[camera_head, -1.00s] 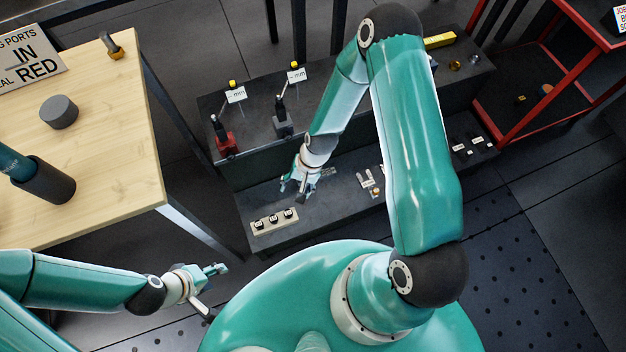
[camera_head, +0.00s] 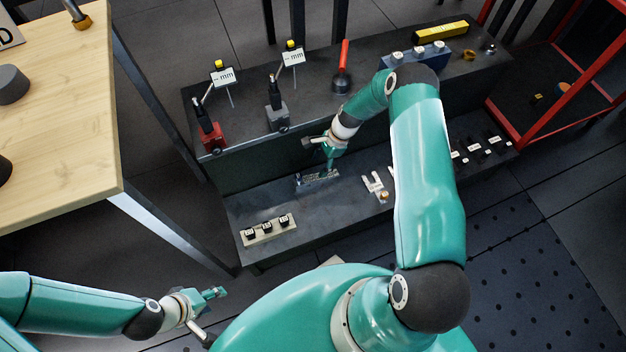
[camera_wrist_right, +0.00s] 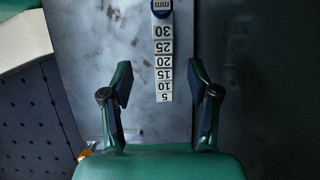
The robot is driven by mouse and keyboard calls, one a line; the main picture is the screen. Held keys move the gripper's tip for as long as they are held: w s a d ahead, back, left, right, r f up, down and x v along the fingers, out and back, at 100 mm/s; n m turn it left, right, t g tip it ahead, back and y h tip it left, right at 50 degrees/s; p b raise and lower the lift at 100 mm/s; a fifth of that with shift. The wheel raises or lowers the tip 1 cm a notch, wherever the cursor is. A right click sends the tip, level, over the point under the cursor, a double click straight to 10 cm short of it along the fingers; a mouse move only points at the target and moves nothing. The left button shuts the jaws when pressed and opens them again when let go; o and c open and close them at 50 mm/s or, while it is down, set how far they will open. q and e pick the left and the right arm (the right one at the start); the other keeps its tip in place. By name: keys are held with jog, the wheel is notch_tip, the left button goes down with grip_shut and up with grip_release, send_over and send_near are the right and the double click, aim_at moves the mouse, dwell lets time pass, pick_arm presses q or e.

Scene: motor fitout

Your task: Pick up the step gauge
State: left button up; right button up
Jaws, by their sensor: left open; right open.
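The step gauge (camera_head: 315,181) lies on the lower shelf of the dark bench. In the right wrist view it is a row of light steps (camera_wrist_right: 163,62) marked 5 to 30, with a round blue "mm" tag at the far end. My right gripper (camera_head: 327,161) is above it, pointing down. In the right wrist view the right gripper (camera_wrist_right: 160,80) is open, its two fingers apart on either side of the low-number end, with nothing held. I cannot tell the exact height gap. My left gripper (camera_head: 215,305) is open and empty at lower left, away from the bench.
A pale block with several black-faced pieces (camera_head: 268,229) sits left on the lower shelf; light fork-shaped pieces (camera_head: 373,183) lie right of the gauge. Red (camera_head: 210,137) and grey (camera_head: 277,116) gauge stands occupy the upper shelf. A wooden table (camera_head: 60,130) is at left.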

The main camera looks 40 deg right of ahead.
aim_at(312, 178)
jog(key=x, duration=0.3)
jog(key=shift+a+f+b, duration=0.15)
jog(key=shift+f+b, duration=0.15)
jog(key=shift+f, duration=0.05)
jog(key=x, duration=0.1)
jog(key=b+x, duration=0.1)
jog(key=x, duration=0.2)
jog(key=shift+w+d+f, duration=0.1)
jog(key=shift+d+f, duration=0.1)
jog(key=shift+d, duration=0.05)
jog(key=shift+a+f, duration=0.15)
jog(key=shift+f, duration=0.25)
grip_shut()
jog(key=shift+w, duration=0.1)
